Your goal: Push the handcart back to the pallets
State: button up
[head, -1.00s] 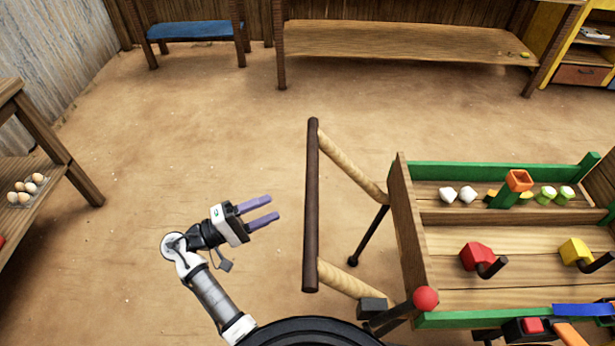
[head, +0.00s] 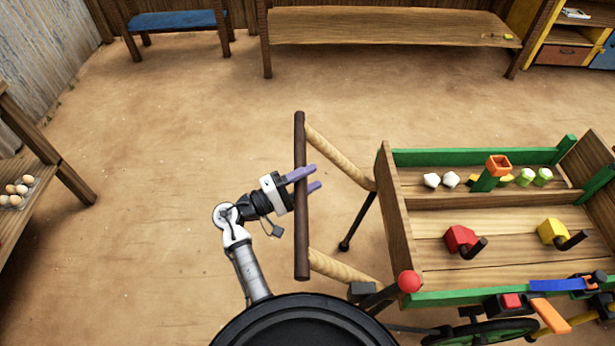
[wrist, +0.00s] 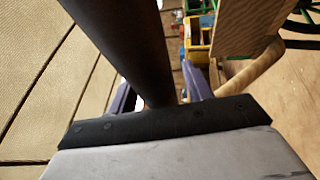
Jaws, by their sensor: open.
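The handcart (head: 391,215) stands at the right in the head view, a wooden box with green rails. Its dark push bar (head: 301,215) runs across the near end of two pale wooden handles (head: 341,158). My gripper (head: 316,179) is open at the bar, its purple fingers reaching past it. In the wrist view the dark bar (wrist: 125,40) passes between the two fingers, close to the palm. Whether a finger touches the bar I cannot tell. No pallets can be made out in these frames.
The cart carries white and green pieces, a red block (head: 459,238) and a yellow block (head: 552,232). A long wooden bench (head: 390,27) and a blue-topped bench (head: 176,20) stand at the back. An egg shelf (head: 45,182) is at left. Open dirt floor lies between.

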jog(key=shift+c, duration=0.4)
grip_shut()
jog(key=shift+d, duration=0.1)
jog(key=d, duration=1.6)
jog(key=shift+d+b, duration=0.25)
jog(key=shift+b, duration=0.05)
jog(key=shift+s, duration=0.1)
jog(key=shift+o, duration=0.4)
grip_release()
jog(key=shift+d, duration=0.15)
